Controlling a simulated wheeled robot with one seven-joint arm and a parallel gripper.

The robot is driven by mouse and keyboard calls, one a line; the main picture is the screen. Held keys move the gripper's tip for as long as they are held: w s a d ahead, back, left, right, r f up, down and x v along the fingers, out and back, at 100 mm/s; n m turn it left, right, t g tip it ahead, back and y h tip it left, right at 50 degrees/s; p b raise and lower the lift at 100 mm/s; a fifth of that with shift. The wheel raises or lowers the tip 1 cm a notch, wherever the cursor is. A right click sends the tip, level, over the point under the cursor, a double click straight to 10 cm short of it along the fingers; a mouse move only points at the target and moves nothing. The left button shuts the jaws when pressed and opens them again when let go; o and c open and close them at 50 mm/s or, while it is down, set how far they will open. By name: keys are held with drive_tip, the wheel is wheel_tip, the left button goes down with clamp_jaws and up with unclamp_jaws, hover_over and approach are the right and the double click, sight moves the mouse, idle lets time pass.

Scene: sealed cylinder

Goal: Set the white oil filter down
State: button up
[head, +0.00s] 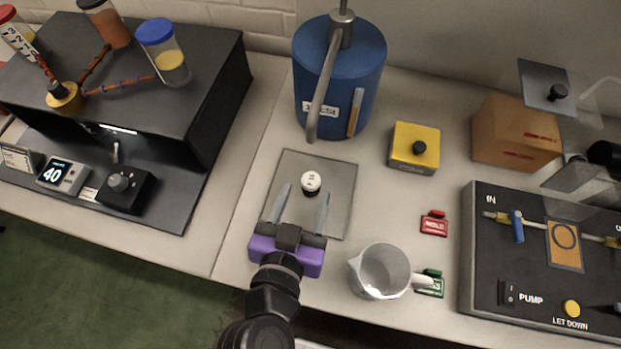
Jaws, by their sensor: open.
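The white oil filter (311,180) is a small white cylinder with a dark base and dark marks on its top. It stands upright on a grey square mat (331,214) on the counter. My gripper (301,200) has a purple body and two grey fingers. It is open, its fingers pointing toward the filter, one on the left and one on the right. The filter appears just beyond or between the fingertips, with gaps on both sides and no visible contact.
A blue cylinder (367,62) with a metal handle stands behind the mat. A clear jug (381,272) is at the right front, near a red tag (434,223). A yellow box (414,148) and a black pump panel (540,270) are further right. A black cabinet (180,95) is left.

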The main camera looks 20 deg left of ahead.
drive_tip(key=shift+v, duration=1.85)
